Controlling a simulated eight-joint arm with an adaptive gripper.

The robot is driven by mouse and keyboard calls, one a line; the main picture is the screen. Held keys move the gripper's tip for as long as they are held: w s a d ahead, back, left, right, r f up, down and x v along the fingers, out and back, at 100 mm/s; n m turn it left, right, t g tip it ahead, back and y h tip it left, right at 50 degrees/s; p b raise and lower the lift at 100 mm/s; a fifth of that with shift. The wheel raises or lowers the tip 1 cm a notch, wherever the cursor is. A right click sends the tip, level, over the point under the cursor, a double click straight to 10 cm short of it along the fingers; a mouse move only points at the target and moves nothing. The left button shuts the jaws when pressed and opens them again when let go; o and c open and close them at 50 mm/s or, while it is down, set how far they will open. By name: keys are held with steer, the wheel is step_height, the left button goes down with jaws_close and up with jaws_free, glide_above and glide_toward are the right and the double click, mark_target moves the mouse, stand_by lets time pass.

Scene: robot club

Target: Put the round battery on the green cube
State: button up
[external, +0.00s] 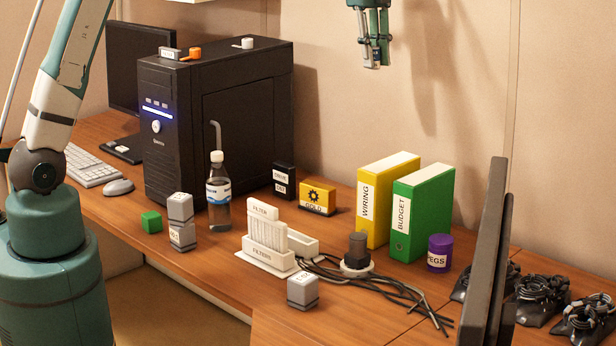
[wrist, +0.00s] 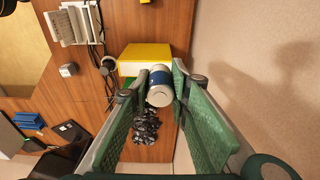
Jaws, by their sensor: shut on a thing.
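The round battery (wrist: 160,95) is a small silver cylinder with a dark blue band. In the wrist view it sits between the green fingers of my gripper (wrist: 161,78), which is shut on it. In the external view my gripper (external: 373,62) is high at the top edge, well above the desk; the battery shows only as a small grey piece there. The green cube (external: 151,221) sits on the desk at the left, in front of the black computer tower. I do not make out the green cube in the wrist view.
A grey stacked block (external: 181,222) stands right of the cube, with a water bottle (external: 218,190) behind. The tower (external: 215,125) rises tall. A filter rack (external: 266,258), yellow binder (external: 390,170), green binder (external: 423,212) and purple tin (external: 440,252) stand farther right.

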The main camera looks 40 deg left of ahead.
steer(key=s+a+r, duration=0.1)
steer(key=s+a, duration=0.3)
steer(key=a, duration=0.3)
steer(key=s+a+r, duration=0.2)
steer(key=s+a, duration=0.3)
steer(key=a, duration=0.2)
steer(key=m+b, duration=0.2)
steer(key=b, duration=0.2)
glide_above(151, 215)
step_height(151, 215, down, 4)
steer(key=r, duration=0.1)
step_height(151, 215, down, 26)
steer(key=shift+f, duration=0.25)
steer(key=shift+w, duration=0.1)
steer(key=shift+f+b, duration=0.7)
steer(key=shift+f, duration=2.2)
steer(key=shift+f, duration=0.1)
